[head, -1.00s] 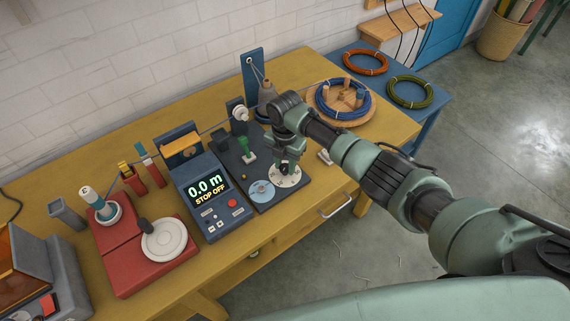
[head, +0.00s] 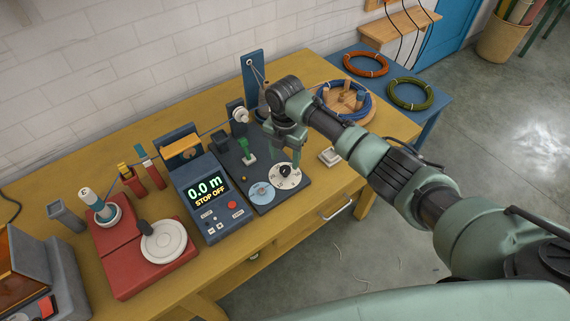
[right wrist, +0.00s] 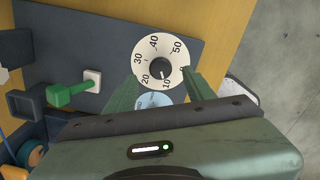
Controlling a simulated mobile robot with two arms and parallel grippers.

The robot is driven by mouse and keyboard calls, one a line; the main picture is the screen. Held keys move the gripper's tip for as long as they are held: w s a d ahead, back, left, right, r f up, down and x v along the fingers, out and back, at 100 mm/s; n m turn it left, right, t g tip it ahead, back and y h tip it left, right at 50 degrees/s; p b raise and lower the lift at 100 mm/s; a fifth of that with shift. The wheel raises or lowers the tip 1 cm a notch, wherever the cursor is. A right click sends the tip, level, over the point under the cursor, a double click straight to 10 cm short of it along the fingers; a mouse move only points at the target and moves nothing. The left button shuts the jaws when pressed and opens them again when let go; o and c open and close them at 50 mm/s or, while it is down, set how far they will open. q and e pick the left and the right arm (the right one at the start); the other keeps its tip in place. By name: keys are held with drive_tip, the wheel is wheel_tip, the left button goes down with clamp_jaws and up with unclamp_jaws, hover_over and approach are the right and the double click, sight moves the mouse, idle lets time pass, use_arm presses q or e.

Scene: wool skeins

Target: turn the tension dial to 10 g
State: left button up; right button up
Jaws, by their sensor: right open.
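The tension dial (head: 293,181) is a white disc with a black knob (head: 285,170) at the right front of the dark panel. In the right wrist view the dial (right wrist: 142,57) shows numbers from 10 to 50, and the knob (right wrist: 160,68) stands at its middle. The knob's mark seems to face the 10, but it is small. My right gripper (head: 287,152) is above and behind the dial, open and empty. In the right wrist view its fingers (right wrist: 160,76) are spread either side of the knob, apart from it. My left gripper is out of view.
A light blue disc (head: 260,193) lies beside the dial. A green lever (head: 246,153) stands on the panel behind it. Left of the panel is a meter box (head: 207,205) reading 0.0 m and STOP OFF. A wooden tray with a blue coil (head: 326,98) stands at the right.

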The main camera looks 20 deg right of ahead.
sight(285, 168)
drive_tip(key=shift+r, duration=1.6)
